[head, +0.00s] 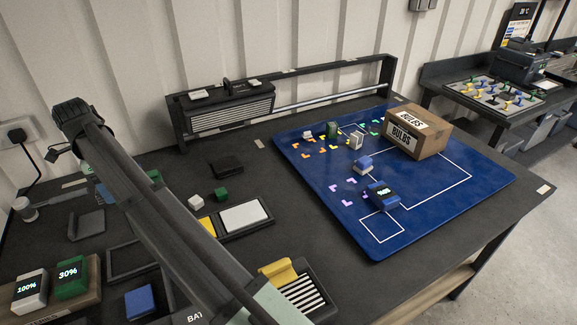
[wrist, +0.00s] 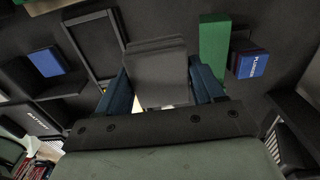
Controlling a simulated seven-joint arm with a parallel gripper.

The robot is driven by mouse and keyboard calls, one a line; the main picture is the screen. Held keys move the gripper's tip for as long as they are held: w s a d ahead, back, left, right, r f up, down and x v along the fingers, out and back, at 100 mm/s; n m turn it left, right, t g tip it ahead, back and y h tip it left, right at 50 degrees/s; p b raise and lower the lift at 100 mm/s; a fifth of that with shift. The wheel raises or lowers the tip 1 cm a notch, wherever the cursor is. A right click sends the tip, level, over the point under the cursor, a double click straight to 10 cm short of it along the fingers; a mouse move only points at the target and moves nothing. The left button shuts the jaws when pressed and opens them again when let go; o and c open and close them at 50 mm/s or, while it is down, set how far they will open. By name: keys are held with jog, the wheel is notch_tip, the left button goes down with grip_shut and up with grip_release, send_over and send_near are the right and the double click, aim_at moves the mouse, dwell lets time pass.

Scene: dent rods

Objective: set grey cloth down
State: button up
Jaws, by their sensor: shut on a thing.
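The grey cloth (wrist: 157,75) looks like a flat, folded grey pad in the wrist view. It sits between the two blue fingers of my gripper (wrist: 158,68), which is shut on it. The dark table top shows beyond it; I cannot tell whether the cloth touches the table. In the head view my arm crosses the lower left, and neither the gripper tips nor the cloth can be made out.
In the wrist view, a black frame (wrist: 93,45) and blue block (wrist: 45,61) lie left; a green block (wrist: 213,45) and blue box (wrist: 252,66) are right. In the head view, a blue mat (head: 430,215) carries a bulbs carton (head: 418,138) and small pieces.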

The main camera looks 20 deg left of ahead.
jog(key=r, duration=0.4)
jog(key=shift+w+d+r, duration=0.1)
jog(key=shift+w+r, duration=0.1)
jog(key=shift+r, duration=0.1)
jog(key=w+d+m, duration=0.2)
jog(key=w+d, duration=0.8)
jog(key=w, duration=0.5)
jog(key=m, duration=0.7)
send_over(320, 166)
jog(key=shift+d+f, duration=0.1)
jog(key=shift+f, duration=7.55)
jog(key=shift+f, duration=0.2)
jog(key=o, duration=1)
